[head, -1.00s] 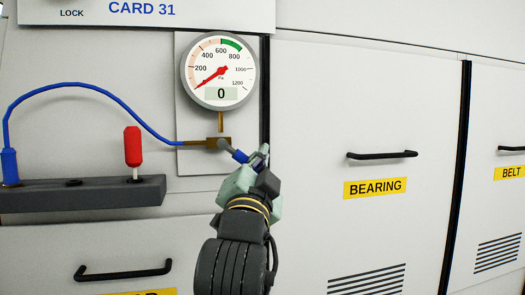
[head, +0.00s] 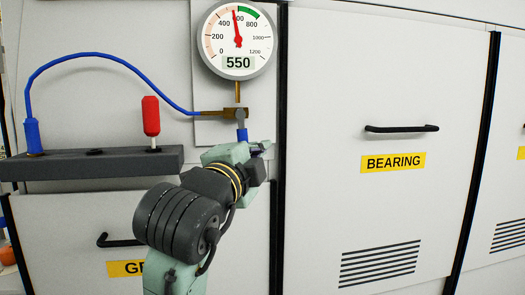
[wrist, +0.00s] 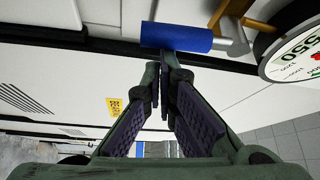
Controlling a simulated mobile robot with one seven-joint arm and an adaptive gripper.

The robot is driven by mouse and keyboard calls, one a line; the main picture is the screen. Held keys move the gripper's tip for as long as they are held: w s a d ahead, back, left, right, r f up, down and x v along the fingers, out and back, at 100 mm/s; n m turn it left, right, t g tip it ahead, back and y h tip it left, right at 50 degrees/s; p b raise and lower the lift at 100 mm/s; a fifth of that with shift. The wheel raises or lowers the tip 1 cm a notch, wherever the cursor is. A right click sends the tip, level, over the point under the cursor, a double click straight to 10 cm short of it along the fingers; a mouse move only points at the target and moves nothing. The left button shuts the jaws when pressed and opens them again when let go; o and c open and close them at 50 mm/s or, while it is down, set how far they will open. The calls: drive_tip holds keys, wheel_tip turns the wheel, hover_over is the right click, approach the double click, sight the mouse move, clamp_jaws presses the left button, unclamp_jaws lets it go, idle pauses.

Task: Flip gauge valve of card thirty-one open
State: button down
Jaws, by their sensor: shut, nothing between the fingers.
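The gauge valve (head: 236,114) is a small brass body under the gauge, with a blue lever (head: 242,135) pointing straight down. The lever also shows in the wrist view (wrist: 177,38), lying crosswise just beyond my fingertips. The round gauge (head: 238,40) under the CARD 31 panel reads 550, its needle nearly upright; part of its dial shows in the wrist view (wrist: 298,55). My gripper (head: 262,148) is shut and empty, just below and right of the lever. Its fingertips (wrist: 166,68) are at the lever's edge; I cannot tell whether they touch it.
A blue hose (head: 110,63) arches from the valve to a dark rail (head: 90,166) on the left. A red-handled switch (head: 151,116) stands on that rail. The BEARING door (head: 380,215) with its black handle (head: 402,129) is flat and clear on the right.

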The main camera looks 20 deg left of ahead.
drive_tip(key=shift+s+a, duration=0.15)
drive_tip(key=shift+a, duration=0.05)
drive_tip(key=shift+d, duration=0.1)
idle(0.5)
